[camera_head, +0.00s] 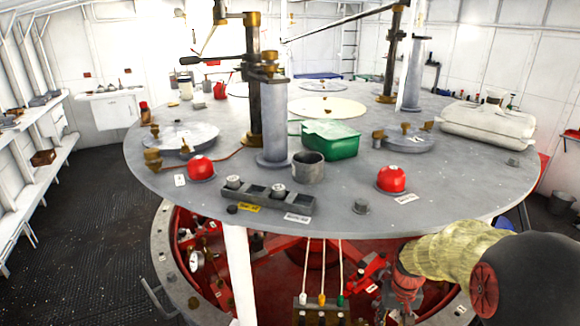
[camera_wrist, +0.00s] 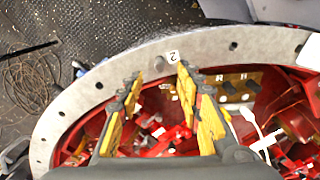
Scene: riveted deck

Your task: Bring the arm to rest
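My gripper (camera_wrist: 160,76) shows in the wrist view with its two yellow-padded fingers spread apart. It is open, and nothing shows between the fingertips. It points down over the grey riveted ring (camera_wrist: 100,85) and the red machinery inside it. I cannot tell whether the fingers touch anything. In the head view my arm, in a yellowish sleeve, reaches in from the lower right, below the edge of the round grey table. My gripper is not clearly seen in the head view.
The round grey table (camera_head: 340,215) carries a green box (camera_head: 330,140), a grey cup (camera_head: 308,167), two red domes (camera_head: 391,179) (camera_head: 201,168) and a grey switch block (camera_head: 267,200). A post (camera_head: 273,125) rises from it. Below it, cables hang by a socket panel (camera_head: 320,308). Dark floor (camera_head: 75,215) is open at left.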

